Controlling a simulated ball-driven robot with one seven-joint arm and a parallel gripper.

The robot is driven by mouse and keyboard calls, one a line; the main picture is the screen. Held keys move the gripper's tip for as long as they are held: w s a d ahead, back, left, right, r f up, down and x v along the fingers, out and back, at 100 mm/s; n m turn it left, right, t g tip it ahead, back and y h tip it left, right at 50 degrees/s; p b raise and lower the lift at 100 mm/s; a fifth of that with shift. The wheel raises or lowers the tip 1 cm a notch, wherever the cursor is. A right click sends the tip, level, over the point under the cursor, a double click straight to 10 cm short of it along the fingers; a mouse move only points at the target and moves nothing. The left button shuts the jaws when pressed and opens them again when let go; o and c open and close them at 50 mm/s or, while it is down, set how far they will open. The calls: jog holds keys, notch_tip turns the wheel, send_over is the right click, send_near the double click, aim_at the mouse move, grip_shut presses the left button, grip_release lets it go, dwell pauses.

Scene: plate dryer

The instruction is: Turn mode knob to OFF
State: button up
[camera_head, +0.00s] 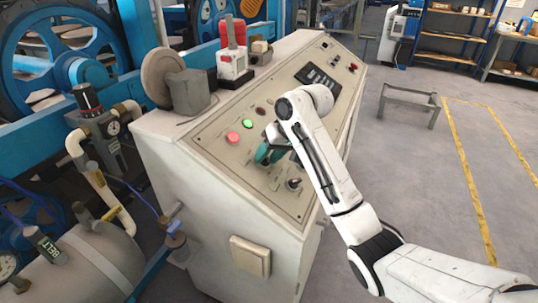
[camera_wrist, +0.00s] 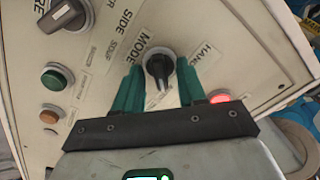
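The mode knob (camera_wrist: 158,66) is a round black knob with a narrow grip, beside the "MODE" label in the wrist view. Its narrow end points down the picture, towards my gripper's base. My gripper (camera_wrist: 160,72) is open, with one teal finger on each side of the knob. A gap shows between the knob and each finger, so I see no clear contact. In the head view my gripper (camera_head: 268,153) is low over the sloping control panel (camera_head: 222,152), and the mode knob is hidden there by the gripper. I cannot read an OFF mark.
A lit red button (camera_wrist: 221,97) sits right of the fingers. A green button (camera_wrist: 55,77), an orange button (camera_wrist: 48,116) and another black knob (camera_wrist: 66,14) are on the left. In the head view a second knob (camera_head: 293,184) stands near my arm. Open floor (camera_head: 420,165) lies right.

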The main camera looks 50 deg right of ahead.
jog(key=c, duration=0.7)
jog(key=n+p, duration=0.2)
jog(key=n, duration=0.2)
jog(key=shift+r, duration=0.1)
jog(key=shift+n+p, duration=0.55)
jog(key=shift+n, duration=1.85)
jog(key=o, duration=0.7)
